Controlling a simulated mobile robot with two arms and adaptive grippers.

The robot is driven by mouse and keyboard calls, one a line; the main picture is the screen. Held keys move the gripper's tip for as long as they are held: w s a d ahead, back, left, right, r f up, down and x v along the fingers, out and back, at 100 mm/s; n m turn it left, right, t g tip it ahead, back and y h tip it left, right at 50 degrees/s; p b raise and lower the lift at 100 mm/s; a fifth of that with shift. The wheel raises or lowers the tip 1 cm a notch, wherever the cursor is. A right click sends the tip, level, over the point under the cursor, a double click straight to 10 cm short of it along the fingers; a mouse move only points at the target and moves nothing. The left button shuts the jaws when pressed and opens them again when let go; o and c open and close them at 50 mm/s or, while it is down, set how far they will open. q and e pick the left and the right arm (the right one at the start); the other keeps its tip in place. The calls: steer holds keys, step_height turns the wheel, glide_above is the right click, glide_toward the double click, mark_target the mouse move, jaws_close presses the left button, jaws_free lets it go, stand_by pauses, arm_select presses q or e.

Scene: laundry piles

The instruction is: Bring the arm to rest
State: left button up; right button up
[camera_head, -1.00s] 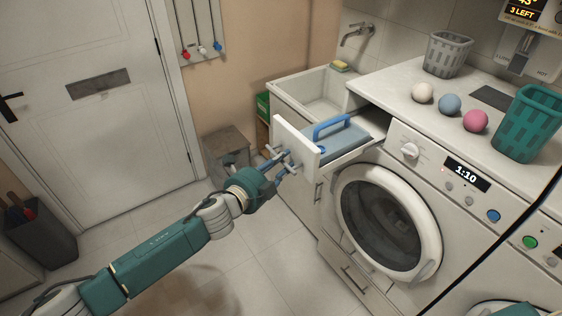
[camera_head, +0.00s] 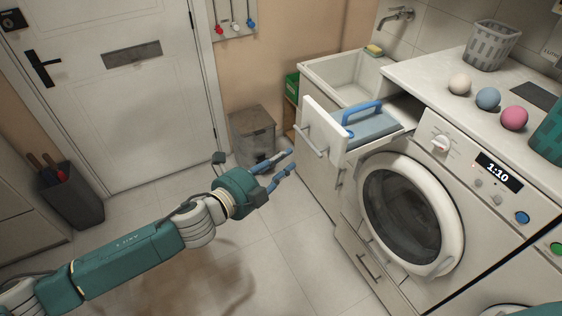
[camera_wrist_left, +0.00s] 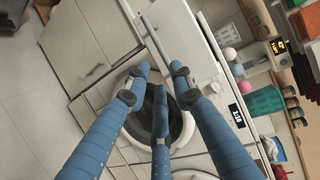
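My left arm reaches in from the left of the head view. Its left gripper (camera_head: 290,161) has blue fingers that stand apart with nothing between them. It is in the air to the left of the pulled-out drawer (camera_head: 322,127), clear of the drawer's bar handle (camera_head: 312,142). In the left wrist view the three fingers (camera_wrist_left: 158,78) are spread and empty, with the drawer handle (camera_wrist_left: 154,36) beyond their tips. The drawer holds a blue-grey item with a blue handle (camera_head: 349,112). My right gripper is not in view.
A washing machine (camera_head: 440,150) stands right of the drawer. A grey bin (camera_head: 252,135) stands by the wall, and a dark bin (camera_head: 72,198) at the left. A white door (camera_head: 120,90) is behind. The floor (camera_head: 280,250) under the arm is clear.

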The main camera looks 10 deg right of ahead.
arm_select(q)
steer(key=shift+s+a, duration=0.1)
stand_by(0.4)
